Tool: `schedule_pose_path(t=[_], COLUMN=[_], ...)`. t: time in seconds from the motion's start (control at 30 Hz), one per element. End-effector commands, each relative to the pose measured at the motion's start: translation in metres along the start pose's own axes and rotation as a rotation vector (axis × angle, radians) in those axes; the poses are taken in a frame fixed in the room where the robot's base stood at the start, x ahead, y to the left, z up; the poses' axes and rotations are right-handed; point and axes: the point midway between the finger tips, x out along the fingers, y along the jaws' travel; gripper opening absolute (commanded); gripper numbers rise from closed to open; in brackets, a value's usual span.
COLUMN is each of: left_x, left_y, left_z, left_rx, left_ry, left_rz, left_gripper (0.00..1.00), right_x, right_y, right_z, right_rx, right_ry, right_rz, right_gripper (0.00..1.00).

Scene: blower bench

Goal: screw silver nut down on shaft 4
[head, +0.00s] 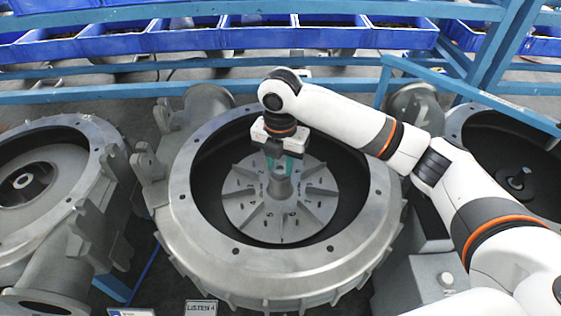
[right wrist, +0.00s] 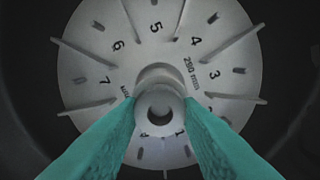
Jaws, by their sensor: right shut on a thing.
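My right gripper (head: 281,170) reaches down into the middle blower housing (head: 187,205). Its teal fingers (right wrist: 103,140) stand on both sides of the silver nut (right wrist: 147,103), shut on it. The nut is a small grey ring with a dark hole, over the hub of the numbered impeller wheel (head: 250,213). In the head view the fingers and hand partly hide the nut. How far it sits down on the shaft cannot be told. The wheel's digits and radial fins show in the right wrist view (right wrist: 115,75). My left gripper is not in view.
Similar blower housings stand at the left (head: 85,125) and the right (head: 470,115). Blue bins (head: 180,40) and a blue rail (head: 110,95) run along the back. A small label ending in 4 (head: 201,308) stands in front. The housing's rim surrounds my gripper.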

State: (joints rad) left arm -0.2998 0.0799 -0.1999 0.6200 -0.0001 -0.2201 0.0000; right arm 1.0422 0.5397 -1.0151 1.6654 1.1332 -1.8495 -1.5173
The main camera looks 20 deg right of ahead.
Motion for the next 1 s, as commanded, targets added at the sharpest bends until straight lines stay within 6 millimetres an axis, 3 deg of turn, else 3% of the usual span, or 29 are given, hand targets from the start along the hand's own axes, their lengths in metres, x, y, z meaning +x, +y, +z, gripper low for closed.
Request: schedule_pose_path(t=[1.0], left_x=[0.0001], left_y=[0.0], left_z=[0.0], left_rx=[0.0], left_ry=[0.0], left_rz=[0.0], left_gripper=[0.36], right_x=[0.0009], right_y=[-0.0013], right_z=[0.0013], right_rx=[1.616], right_ry=[-0.006], right_rz=[-0.003], right_gripper=[0.03])
